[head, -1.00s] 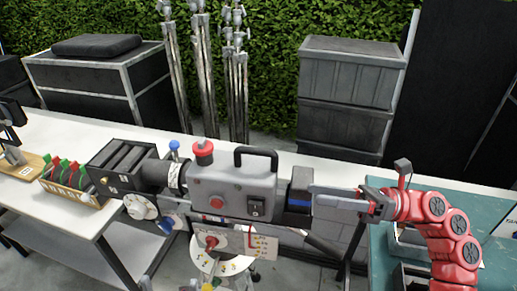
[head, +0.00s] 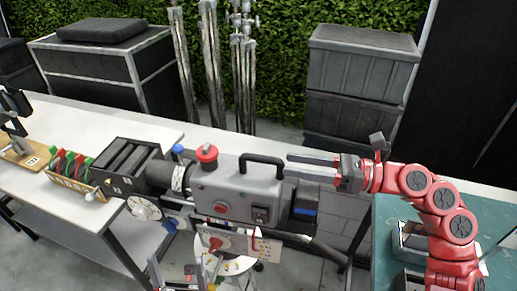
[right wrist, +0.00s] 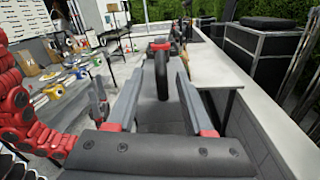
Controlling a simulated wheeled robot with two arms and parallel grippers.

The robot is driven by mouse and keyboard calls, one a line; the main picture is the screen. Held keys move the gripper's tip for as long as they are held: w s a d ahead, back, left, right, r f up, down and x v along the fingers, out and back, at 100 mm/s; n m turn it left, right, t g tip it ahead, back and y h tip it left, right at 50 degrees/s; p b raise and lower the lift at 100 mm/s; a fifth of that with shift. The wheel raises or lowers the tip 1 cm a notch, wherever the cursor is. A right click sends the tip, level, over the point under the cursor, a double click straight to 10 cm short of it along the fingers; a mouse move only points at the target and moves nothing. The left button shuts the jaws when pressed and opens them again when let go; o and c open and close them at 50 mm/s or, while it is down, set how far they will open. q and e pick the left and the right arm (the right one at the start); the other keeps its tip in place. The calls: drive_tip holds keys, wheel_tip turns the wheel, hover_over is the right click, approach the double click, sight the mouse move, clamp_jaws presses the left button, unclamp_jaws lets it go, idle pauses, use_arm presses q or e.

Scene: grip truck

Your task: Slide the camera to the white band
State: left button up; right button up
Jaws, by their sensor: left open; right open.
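The camera (head: 235,190) has a grey body with a red knob on top, a black carry handle and a black lens with a box at its left. A white band (head: 178,179) shows around the lens, close to the body. My right gripper (head: 287,165) is open and empty, level with the handle's right end. In the right wrist view the black handle (right wrist: 161,85) stands upright between the open fingers (right wrist: 160,75); I cannot tell whether they touch it. My left gripper (head: 178,265) is open at the bottom edge, below the camera, partly cut off.
A white table (head: 90,122) stands at left, with a rack of red and green pieces (head: 72,172). A teal table (head: 400,215) lies under my right arm. A dial panel (head: 235,245) hangs below the camera. Stacked grey crates (head: 360,75) and light stands stand behind.

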sight(258, 159)
drive_tip(key=p+x, duration=0.2)
drive_tip(key=x, duration=0.5)
drive_tip(key=shift+r, duration=0.15)
drive_tip(key=shift+w+a+p, duration=0.15)
drive_tip(key=shift+a+p, duration=0.25)
drive_tip(key=shift+a, duration=0.35)
clamp_jaws()
idle(0.4)
